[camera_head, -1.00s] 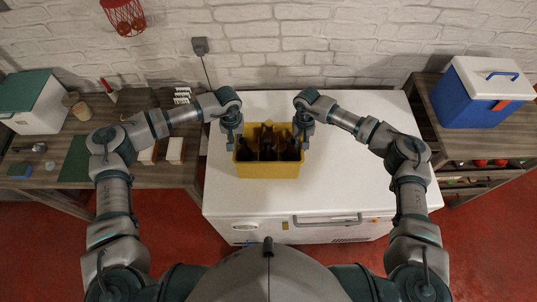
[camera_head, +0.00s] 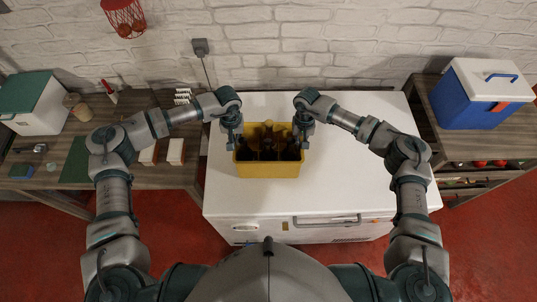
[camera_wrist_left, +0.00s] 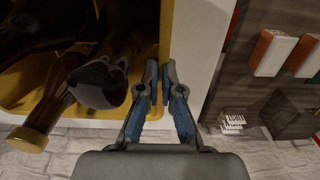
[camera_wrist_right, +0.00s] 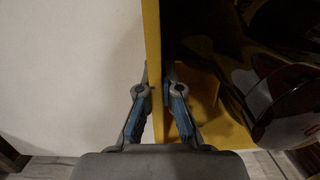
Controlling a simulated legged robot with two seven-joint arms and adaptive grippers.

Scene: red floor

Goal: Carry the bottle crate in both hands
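The yellow bottle crate (camera_head: 268,171) stands upright on the white chest freezer lid, with several dark bottles (camera_head: 267,142) inside. My left gripper (camera_head: 230,143) is at the crate's left side; in the left wrist view its fingers (camera_wrist_left: 161,68) close on either side of the yellow side wall (camera_wrist_left: 166,30). My right gripper (camera_head: 304,141) is at the right side; in the right wrist view its fingers (camera_wrist_right: 156,72) pinch the other side wall (camera_wrist_right: 152,30). The fingertips are partly hidden from the head view.
The white freezer lid (camera_head: 350,180) is clear around the crate. A wooden bench (camera_head: 130,178) stands on the left with a green-lidded box (camera_head: 30,107). A blue and white cooler (camera_head: 468,100) stands on a right-hand shelf unit. A brick wall is behind; the red floor is in front.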

